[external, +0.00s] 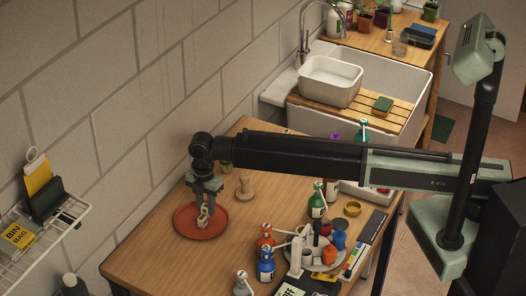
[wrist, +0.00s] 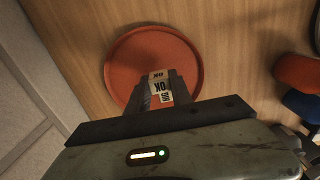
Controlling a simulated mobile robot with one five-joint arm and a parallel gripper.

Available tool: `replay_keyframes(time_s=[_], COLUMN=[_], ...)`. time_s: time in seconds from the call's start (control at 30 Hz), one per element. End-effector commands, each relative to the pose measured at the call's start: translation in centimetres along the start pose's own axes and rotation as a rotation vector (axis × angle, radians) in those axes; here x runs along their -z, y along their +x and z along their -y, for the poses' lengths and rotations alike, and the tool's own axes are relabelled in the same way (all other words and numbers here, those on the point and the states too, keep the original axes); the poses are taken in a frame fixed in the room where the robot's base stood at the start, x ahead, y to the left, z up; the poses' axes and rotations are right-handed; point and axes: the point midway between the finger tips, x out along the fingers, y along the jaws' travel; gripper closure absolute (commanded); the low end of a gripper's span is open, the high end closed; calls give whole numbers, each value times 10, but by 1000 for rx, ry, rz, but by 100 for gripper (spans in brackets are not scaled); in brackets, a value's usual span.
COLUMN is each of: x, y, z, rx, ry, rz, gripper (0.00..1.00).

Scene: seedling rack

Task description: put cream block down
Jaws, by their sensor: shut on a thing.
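My gripper (external: 206,197) points down over a round orange-red dish (external: 186,232) on the wooden table. It is shut on the cream block (external: 203,218), which hangs from the fingers over the dish. In the wrist view, my gripper (wrist: 158,98) grips the block (wrist: 158,82), which carries printed "OK" labels. The dish (wrist: 122,60) lies behind it in that view, its lower part hidden by the gripper. I cannot tell whether the block's lower end touches the dish.
A wooden stamp-like piece (external: 244,189) stands right of the dish. Several bottles, including a red one (external: 266,243) and a blue one (external: 266,266), crowd the table further right. A block wall (external: 130,130) runs along the left. Bare table (external: 150,262) lies in front of the dish.

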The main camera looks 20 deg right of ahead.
Motion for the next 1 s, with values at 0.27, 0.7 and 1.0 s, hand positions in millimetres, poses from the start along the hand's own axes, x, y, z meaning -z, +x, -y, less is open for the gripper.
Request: replay_keyframes(time_s=[0.27,0.7,1.0], x=[0,0,0], y=[24,26,19], z=[1,1,1], rx=[0,0,0], ry=[0,0,0], rz=[0,0,0], gripper=[100,52,52])
